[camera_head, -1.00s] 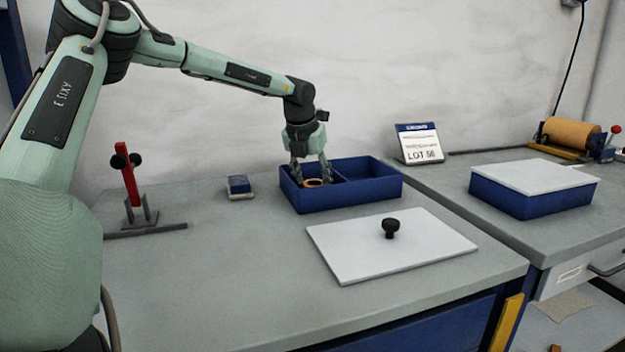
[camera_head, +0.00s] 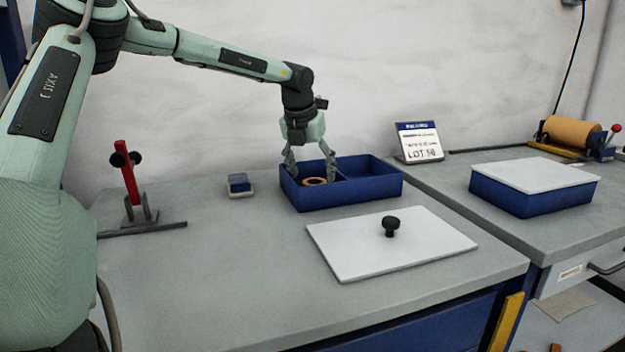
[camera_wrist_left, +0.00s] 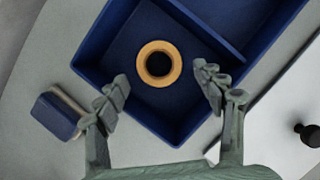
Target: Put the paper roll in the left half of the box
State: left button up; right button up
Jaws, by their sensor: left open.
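The paper roll (camera_head: 315,182) is a small tan ring with a dark hole. It stands on end on the floor of the left half of the blue box (camera_head: 350,196). It also shows in the left wrist view (camera_wrist_left: 159,63), clear of the divider (camera_wrist_left: 212,32). My left gripper (camera_head: 312,176) is open above the roll, its fingers spread to either side. In the left wrist view the fingertips (camera_wrist_left: 163,88) are apart and do not touch the roll. The box's right half is empty where visible. My right gripper is not in view.
A white lid (camera_head: 385,248) with a black knob lies in front of the box. A small blue and white block (camera_head: 239,184) is left of it, and a red clamp tool (camera_head: 131,178) farther left. A sign (camera_head: 419,142) and a closed blue box (camera_head: 534,190) are to the right.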

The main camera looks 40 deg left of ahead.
pick_arm(q)
jog(key=v, duration=0.9)
jog(key=shift+r+b, duration=0.3)
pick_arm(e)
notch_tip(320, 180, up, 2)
pick_arm(q)
jog(key=shift+s+d+f, duration=0.1)
jog(key=shift+s, duration=0.1)
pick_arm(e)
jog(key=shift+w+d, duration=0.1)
